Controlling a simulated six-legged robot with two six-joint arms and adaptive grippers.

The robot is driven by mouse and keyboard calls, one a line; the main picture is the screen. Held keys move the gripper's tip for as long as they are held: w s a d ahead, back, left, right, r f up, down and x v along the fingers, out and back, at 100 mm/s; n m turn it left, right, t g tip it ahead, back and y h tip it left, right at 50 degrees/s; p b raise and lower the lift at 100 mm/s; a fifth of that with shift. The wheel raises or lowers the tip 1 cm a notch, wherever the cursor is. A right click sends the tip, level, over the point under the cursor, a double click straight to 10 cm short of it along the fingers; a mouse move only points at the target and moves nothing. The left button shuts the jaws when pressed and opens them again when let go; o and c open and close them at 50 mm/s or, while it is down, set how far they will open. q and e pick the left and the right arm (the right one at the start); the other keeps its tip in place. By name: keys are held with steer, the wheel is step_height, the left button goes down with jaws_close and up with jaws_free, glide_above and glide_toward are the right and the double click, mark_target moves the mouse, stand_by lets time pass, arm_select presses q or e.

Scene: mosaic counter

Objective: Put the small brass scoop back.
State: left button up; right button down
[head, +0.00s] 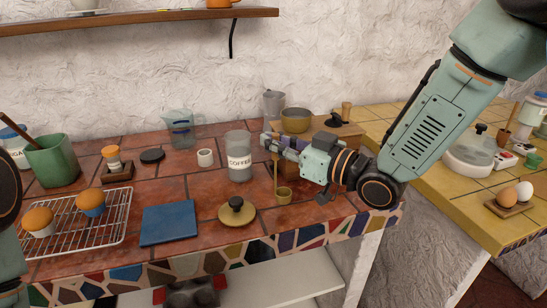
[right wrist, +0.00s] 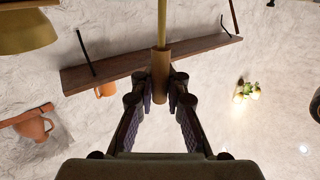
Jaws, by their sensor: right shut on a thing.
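The small brass scoop (head: 284,195) hangs with its cup down and its thin stem upright, over the tiled counter to the right of the coffee jar. My right gripper (head: 268,143) is shut on the scoop's brown handle. In the right wrist view the handle (right wrist: 160,75) sits between the fingertips (right wrist: 160,98), with the brass stem running out of the top of the picture. I cannot tell whether the cup touches the counter. The glass jar marked COFFEE (head: 239,160) stands open beside the gripper. A round brass lid with a dark knob (head: 237,211) lies in front of it. My left gripper is out of view.
A white pot (head: 205,157) and glass jug (head: 181,131) stand left of the jar. A blue board (head: 169,224) and wire rack (head: 118,228) fill the front left.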

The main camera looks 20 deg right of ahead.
mark_target(276, 160)
steer(key=f, duration=0.3)
steer(key=shift+d, duration=0.25)
steer(key=shift+a+f+b, duration=0.15)
steer(key=shift+b, duration=0.2)
steer(key=c, duration=1.5)
jaws_free()
steer(key=shift+w+d+f, duration=0.1)
steer(key=shift+d+f, duration=0.05)
steer(key=shift+d, duration=0.1)
steer(key=shift+c, duration=0.2)
steer(key=shift+o, duration=0.9)
steer(key=shift+a, duration=0.2)
steer(key=shift+d, duration=0.1)
